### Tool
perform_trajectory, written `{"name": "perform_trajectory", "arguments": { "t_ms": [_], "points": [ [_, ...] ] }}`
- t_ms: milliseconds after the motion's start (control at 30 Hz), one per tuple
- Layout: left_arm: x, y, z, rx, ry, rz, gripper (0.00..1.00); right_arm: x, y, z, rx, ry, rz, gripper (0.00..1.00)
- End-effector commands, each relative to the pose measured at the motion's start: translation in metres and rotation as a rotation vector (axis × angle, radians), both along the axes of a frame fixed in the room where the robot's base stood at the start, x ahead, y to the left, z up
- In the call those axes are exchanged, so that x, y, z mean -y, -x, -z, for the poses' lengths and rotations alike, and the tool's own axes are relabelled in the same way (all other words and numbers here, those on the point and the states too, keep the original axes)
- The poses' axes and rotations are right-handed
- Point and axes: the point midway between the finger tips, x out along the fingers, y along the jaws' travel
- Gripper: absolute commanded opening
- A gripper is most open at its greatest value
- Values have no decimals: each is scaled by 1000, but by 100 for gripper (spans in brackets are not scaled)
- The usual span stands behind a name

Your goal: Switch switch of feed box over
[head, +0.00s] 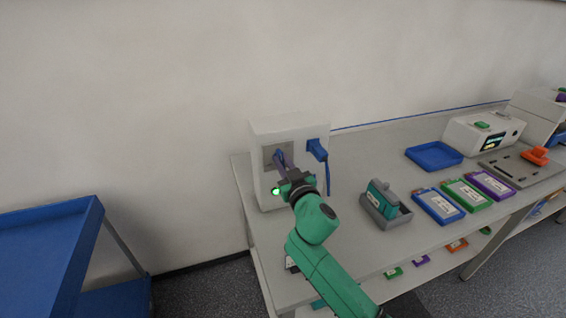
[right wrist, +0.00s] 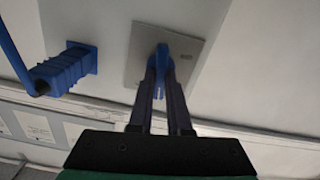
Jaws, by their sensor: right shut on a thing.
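The feed box (head: 290,130) is a white box standing at the left end of the table against the wall. A green light (head: 275,191) glows on its front. Its blue switch (right wrist: 178,48) sits on a grey square plate (right wrist: 142,50). My right gripper (head: 281,160) reaches the plate, and in the right wrist view its dark fingers (right wrist: 162,85) are shut on the switch lever. The fingers hide part of the lever, so its exact position is hard to tell. My left gripper is not in view.
A blue plug (head: 316,149) with a cable is in the box, right of the switch. A grey holder (head: 386,213) with a teal block, a blue tray (head: 434,156) and several coloured cases stand further right. A blue cart (head: 50,240) stands at left.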

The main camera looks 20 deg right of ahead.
Motion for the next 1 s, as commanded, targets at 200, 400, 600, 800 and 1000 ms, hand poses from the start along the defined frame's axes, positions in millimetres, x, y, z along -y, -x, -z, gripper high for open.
{"name": "perform_trajectory", "arguments": {
  "t_ms": [200, 400, 600, 800, 1000],
  "points": [
    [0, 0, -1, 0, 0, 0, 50, -2, 0, 1, 11, 184, -1, 0],
    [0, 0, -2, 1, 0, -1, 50, -3, 0, 1, 23, 373, -1, 0],
    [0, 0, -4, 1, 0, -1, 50, -3, 0, 2, 35, 563, -1, 0],
    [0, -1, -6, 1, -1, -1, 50, -5, 0, 3, 46, 754, -2, 0],
    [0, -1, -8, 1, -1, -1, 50, -5, 0, 4, 58, 943, -2, 0]
  ]
}}
